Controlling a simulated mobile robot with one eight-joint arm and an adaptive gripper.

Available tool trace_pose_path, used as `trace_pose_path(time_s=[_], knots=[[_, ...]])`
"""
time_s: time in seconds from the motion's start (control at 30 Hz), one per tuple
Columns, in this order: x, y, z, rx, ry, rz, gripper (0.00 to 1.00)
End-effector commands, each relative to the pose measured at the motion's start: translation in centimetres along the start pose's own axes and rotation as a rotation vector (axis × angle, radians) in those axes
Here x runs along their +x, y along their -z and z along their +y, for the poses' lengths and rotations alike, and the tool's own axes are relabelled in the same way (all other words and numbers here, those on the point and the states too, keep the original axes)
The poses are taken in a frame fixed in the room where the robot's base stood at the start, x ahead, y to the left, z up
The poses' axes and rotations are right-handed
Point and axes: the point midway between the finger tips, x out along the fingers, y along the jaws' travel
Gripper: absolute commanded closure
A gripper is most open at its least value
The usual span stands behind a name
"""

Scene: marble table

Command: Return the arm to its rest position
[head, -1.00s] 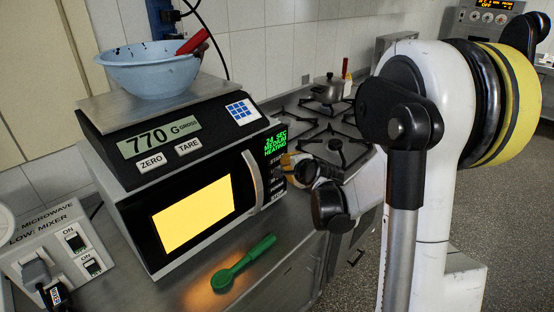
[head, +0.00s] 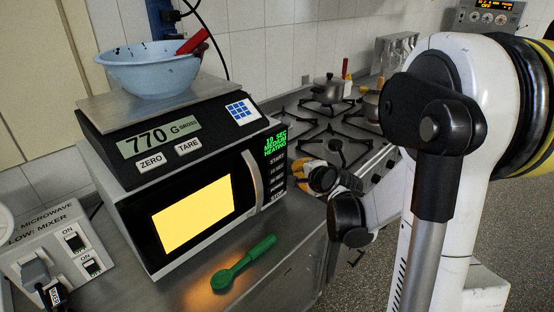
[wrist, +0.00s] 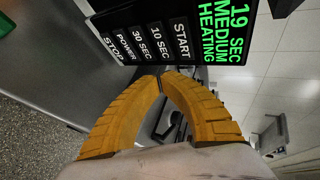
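My gripper (head: 302,166) is beside the right end of the microwave's front, near its button panel. In the wrist view its two orange fingers (wrist: 162,76) curve together and their tips meet, with nothing between them. The microwave's panel (wrist: 180,35) fills the top of that view, close beyond the fingertips. It shows START, time, POWER and STOP buttons and a green display reading 19 SEC MEDIUM HEATING. My white arm stands at the right of the head view, bent down toward the counter.
The lit microwave (head: 193,216) carries a scale (head: 165,140) reading 770 G, with a blue bowl (head: 150,75) on it. A green spoon-like tool (head: 243,264) lies in front. A gas stove (head: 330,135) with a pot (head: 328,90) is behind my gripper. Floor (head: 345,290) shows at lower right.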

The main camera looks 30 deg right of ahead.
Motion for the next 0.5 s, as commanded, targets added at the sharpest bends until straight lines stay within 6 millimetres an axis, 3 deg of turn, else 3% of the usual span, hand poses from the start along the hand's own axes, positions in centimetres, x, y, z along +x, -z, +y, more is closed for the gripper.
trace_pose_path(time_s=[0.37, 0.5], knots=[[-0.1, -0.2, -0.1, -0.010, -0.003, -0.003, 1.00], [-1.9, -2.6, -0.7, -0.127, -0.036, -0.034, 1.00]])
